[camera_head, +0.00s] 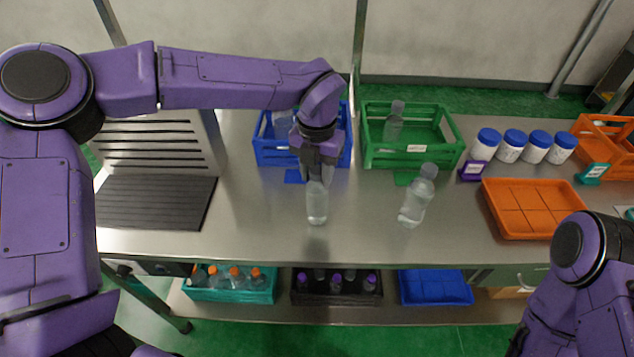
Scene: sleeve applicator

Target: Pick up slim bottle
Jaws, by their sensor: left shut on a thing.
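A clear slim bottle (317,207) is upright in the middle of the steel table, with its upper part hidden by my left gripper. My left gripper (319,178) points down and is shut on the top of this bottle. I cannot tell whether the bottle's base touches the table. A second clear bottle (417,197) with a grey cap stands apart to the right and is wider. My right arm shows at the lower right, but its gripper is out of view.
A blue crate (262,152) and a green crate (440,158) holding a bottle stand behind. Several blue-lidded white jars (512,146) and an orange tray (535,222) are at right. A dark ribbed mat (150,205) lies left. Bins with bottles sit on the lower shelf.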

